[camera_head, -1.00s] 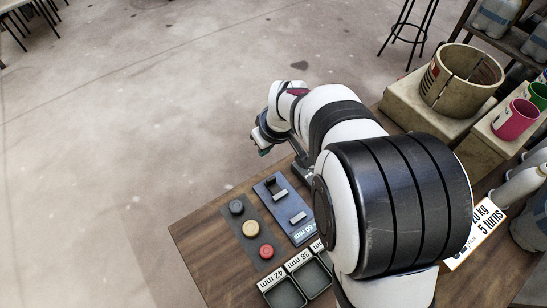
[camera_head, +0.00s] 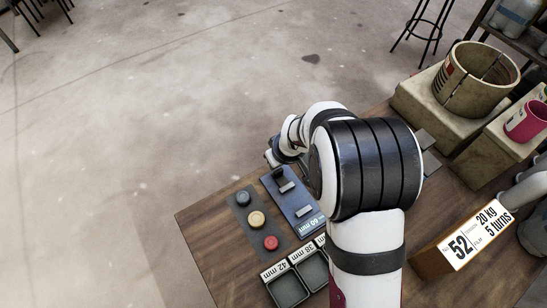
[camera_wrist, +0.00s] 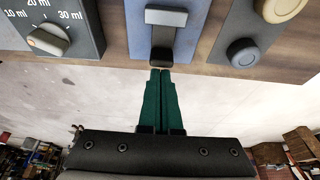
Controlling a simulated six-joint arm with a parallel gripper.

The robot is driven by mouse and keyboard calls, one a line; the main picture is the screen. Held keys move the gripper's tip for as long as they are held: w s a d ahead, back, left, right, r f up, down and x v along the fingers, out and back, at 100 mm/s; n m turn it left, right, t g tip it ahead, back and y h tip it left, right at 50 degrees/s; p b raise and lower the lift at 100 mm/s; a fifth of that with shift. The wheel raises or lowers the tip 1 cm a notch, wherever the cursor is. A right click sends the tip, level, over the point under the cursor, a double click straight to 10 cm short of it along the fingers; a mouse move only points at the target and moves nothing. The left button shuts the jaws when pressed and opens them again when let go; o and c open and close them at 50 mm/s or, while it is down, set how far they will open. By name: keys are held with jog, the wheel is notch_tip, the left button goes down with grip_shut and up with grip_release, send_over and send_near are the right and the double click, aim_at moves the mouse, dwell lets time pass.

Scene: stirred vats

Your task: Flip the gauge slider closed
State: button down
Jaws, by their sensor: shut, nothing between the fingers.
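The gauge is a blue plate (camera_head: 295,208) marked in mm, lying on the wooden bench in the head view. It carries a dark upright block (camera_head: 278,174) at its far end and two light grey bars, one beside the block and one (camera_head: 304,211) further down. In the wrist view the blue plate (camera_wrist: 188,45) shows a grey bar (camera_wrist: 166,16) with the dark block (camera_wrist: 162,55) below it. My gripper (camera_wrist: 160,72) is shut and empty, its green fingertips just below the dark block; I cannot tell whether they touch. In the head view my arm mostly hides the gripper.
A panel with black, yellow and red buttons (camera_head: 271,242) lies left of the gauge. Trays (camera_head: 288,290) stand at the front. A ml dial (camera_wrist: 48,38) is beside the gauge in the wrist view. A weight sign (camera_head: 475,238) and a vat (camera_head: 473,78) stand right.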

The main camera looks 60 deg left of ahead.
aim_at(281, 179)
jog(key=shift+d, duration=0.1)
jog(key=shift+d, duration=1.85)
jog(key=a, duration=0.2)
jog(key=a+r, duration=0.1)
jog(key=a, duration=0.1)
jog(key=v, duration=0.9)
jog(key=shift+d, duration=0.15)
